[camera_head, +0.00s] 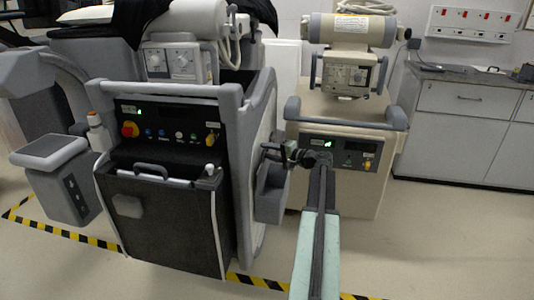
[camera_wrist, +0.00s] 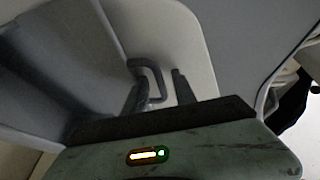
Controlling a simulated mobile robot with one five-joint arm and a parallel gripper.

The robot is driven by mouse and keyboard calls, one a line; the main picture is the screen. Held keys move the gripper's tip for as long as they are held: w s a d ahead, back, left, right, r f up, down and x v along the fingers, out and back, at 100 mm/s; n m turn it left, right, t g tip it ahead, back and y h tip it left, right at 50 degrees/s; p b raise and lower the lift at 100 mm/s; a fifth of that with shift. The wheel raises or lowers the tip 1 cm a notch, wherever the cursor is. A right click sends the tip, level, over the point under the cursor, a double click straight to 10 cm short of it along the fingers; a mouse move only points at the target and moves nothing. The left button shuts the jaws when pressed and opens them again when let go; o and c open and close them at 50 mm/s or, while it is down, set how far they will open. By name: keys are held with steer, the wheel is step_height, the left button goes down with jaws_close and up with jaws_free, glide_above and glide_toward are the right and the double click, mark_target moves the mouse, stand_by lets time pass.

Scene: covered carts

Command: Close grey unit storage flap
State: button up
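The grey unit (camera_head: 252,130) stands left of centre in the head view, with a black control panel and a dark front panel (camera_head: 165,225) that has a grey handle (camera_head: 150,171) near its top edge. A grey storage box (camera_head: 271,195) sticks out from its right side. My gripper (camera_head: 268,152) is above this box, pointing left at the unit's side. In the wrist view my gripper's two dark fingers (camera_wrist: 160,90) are apart. A dark loop handle (camera_wrist: 158,74) on a pale panel (camera_wrist: 165,35) shows between or just beyond them; I cannot tell whether they touch it.
A beige unit (camera_head: 300,118) stands close behind my arm on the right. A grey-white counter with drawers (camera_head: 465,125) lines the right wall. A side bin (camera_head: 62,170) sticks out at the left. Striped tape (camera_head: 75,236) marks the floor; the right floor is clear.

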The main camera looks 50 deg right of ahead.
jaws_close()
stand_by(1.4)
